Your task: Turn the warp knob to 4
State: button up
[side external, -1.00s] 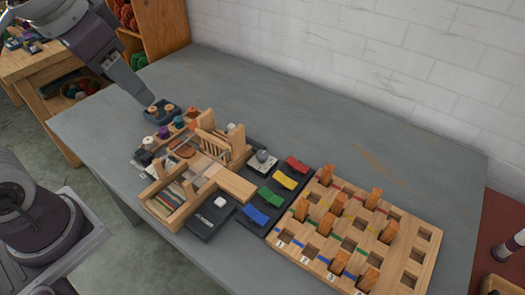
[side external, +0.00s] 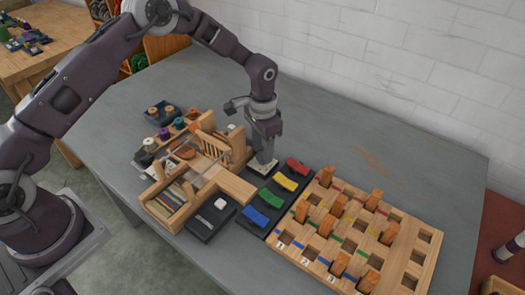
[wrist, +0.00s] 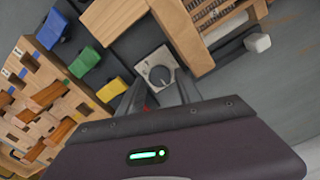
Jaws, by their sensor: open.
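The warp knob (wrist: 159,76) is a grey round dial with a pointer mark, on a pale square plate in the wrist view. Its scale numbers are too small to read. In the side view the plate (side external: 262,169) shows beside the wooden loom, and my gripper hides the dial. My gripper (wrist: 160,92) is open, with its two fingers pointing down towards the knob, one on either side in the wrist view. In the side view my gripper (side external: 264,161) is just over the plate. I cannot tell whether the fingertips touch the knob.
The loom (side external: 198,170) stands close left of the knob. Red (side external: 297,166), yellow (side external: 285,182), green (side external: 271,198) and blue (side external: 256,217) levers lie to its right. A wooden peg board (side external: 390,250) is further right. The table behind is clear.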

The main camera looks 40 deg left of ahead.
jog(key=shift+f, duration=0.7)
grip_shut()
jog(key=m, duration=0.8)
jog(key=shift+m, duration=0.3)
jog(key=m, duration=0.4)
jog(key=shift+r, duration=0.1)
jog(key=shift+m, duration=2.1)
